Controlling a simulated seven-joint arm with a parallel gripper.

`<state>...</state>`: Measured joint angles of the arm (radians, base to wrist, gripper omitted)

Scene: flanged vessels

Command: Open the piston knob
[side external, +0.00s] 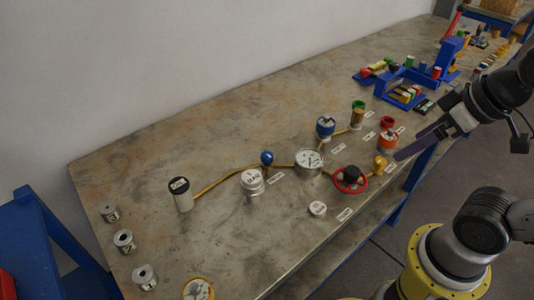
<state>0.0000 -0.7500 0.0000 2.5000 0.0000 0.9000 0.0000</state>
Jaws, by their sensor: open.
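Several knobs and flanged fittings stand on the metal worktable (225,135); their labels are too small to read, so I cannot tell which is the piston knob. A yellow knob (380,163) stands near the table's front edge. A red ring handwheel with a black hub (350,180) is left of it. A blue ball-topped knob (267,158) and a white-capped cylinder (252,181) stand further left. My gripper (405,150) comes in from the right, above the table's front edge, just right of the yellow knob. It is open and appears empty; the finger gap is hard to see.
A round gauge (309,161) and yellow piping join the fittings. Blue-topped (325,127), green-topped (358,112) and orange (388,138) fittings stand behind. A black-topped white cylinder (181,194) is at left. Blue racks (415,78) fill the far right. The table's back left is clear.

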